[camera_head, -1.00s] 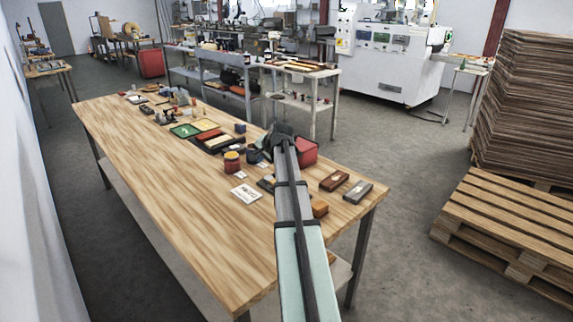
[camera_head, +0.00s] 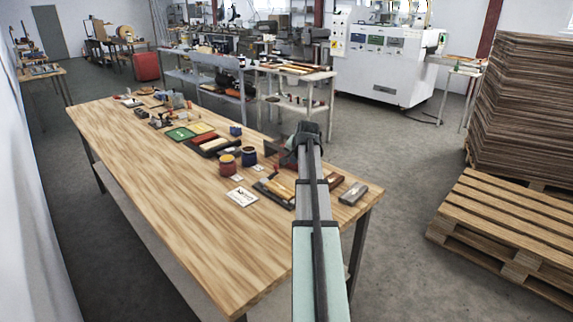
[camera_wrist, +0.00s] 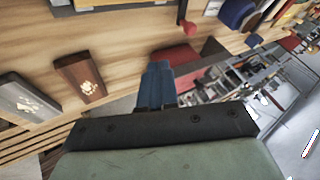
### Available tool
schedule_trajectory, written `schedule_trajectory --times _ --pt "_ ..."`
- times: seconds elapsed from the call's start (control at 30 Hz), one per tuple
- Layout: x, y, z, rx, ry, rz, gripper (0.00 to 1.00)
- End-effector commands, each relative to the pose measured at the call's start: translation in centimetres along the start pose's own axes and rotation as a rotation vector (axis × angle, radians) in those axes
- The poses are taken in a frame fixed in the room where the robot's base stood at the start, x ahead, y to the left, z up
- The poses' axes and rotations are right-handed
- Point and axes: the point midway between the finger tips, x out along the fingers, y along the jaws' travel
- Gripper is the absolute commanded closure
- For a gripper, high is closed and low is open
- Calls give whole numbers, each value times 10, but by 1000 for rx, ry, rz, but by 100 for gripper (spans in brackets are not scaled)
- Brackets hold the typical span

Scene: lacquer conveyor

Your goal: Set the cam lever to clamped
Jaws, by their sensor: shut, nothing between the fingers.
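In the wrist view a dark lever with a red ball knob (camera_wrist: 189,28) stands at the top, over the wooden bench; I take it for the cam lever. Its base is cut off by the picture edge, so I cannot tell its setting. My gripper (camera_wrist: 160,68) is shut and empty, its blue fingers below and left of the knob, apart from it. In the head view my gripper (camera_head: 309,130) is over the bench's far right edge, and my arm hides part of the bench there.
A red bin (camera_wrist: 178,58) lies beyond my fingertips. A brown block (camera_wrist: 80,77) and a grey block (camera_wrist: 26,98) lie on the bench (camera_head: 185,215). Jars (camera_head: 228,164), trays (camera_head: 210,145) and cards (camera_head: 241,197) sit left of my arm. The bench's near left is clear.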

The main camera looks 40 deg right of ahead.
Motion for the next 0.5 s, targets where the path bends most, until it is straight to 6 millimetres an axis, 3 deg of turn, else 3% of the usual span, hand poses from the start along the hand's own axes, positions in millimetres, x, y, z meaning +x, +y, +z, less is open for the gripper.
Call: schedule_trajectory --times 0.17,0.5 --pt "21 -1 -1 0 -1 0 100" --pt "81 -1 -1 0 -2 0 100"
